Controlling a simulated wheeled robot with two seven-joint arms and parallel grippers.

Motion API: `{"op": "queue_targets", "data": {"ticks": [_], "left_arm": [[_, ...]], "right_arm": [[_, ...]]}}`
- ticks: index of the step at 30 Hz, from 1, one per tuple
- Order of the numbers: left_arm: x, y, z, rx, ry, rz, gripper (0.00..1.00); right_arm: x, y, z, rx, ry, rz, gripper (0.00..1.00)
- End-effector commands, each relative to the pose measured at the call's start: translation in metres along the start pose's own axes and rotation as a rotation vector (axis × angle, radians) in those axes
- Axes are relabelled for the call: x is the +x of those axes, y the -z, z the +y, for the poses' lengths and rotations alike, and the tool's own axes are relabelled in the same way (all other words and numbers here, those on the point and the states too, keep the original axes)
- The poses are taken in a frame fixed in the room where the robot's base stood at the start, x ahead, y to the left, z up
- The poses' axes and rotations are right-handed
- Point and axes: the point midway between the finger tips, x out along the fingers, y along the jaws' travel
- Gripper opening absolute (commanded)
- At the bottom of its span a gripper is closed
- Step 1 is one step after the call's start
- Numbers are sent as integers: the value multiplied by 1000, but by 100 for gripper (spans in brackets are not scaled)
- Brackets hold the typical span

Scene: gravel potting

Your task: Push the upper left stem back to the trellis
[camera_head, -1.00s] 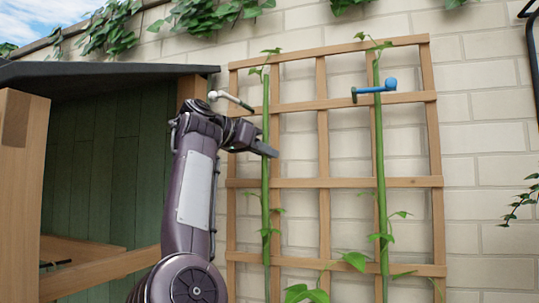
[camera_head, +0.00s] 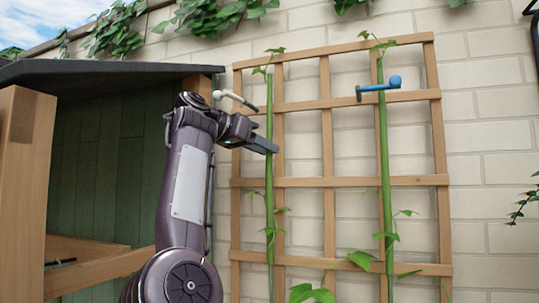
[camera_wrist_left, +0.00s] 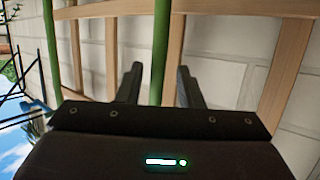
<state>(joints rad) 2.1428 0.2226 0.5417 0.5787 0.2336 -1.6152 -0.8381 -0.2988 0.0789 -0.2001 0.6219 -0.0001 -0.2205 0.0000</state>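The wooden trellis (camera_head: 329,183) stands against the brick wall. The left green stem (camera_head: 269,212) runs up its left side, with leaves at its top. A white-tipped clip (camera_head: 232,99) sits at the upper left, near this stem. My left gripper (camera_head: 276,147) is at the upper part of the left stem. In the left wrist view, the fingers (camera_wrist_left: 158,85) are spread, with the stem (camera_wrist_left: 160,50) between them and gaps on both sides. The right stem (camera_head: 384,180) has a blue clip (camera_head: 378,88) near its top. My right gripper is not in view.
A wooden shed (camera_head: 90,170) with a dark roof stands at the left, close to my left arm. Ivy (camera_head: 215,15) hangs along the wall top. The wall (camera_head: 485,130) right of the trellis is mostly clear.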

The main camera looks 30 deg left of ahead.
Motion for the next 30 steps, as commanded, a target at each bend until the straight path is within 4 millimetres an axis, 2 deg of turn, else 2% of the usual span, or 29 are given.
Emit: {"op": "queue_targets", "data": {"ticks": [1, 6, 10, 30], "left_arm": [[-10, -3, -1, 1, 3, 4, 33], [-38, -2, -1, 1, 2, 4, 33], [-50, -1, -1, 1, 2, 3, 33], [-54, 0, -1, 0, 1, 2, 33]], "right_arm": [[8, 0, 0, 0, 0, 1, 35], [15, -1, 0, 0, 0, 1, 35], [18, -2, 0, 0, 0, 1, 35], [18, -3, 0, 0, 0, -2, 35]]}}
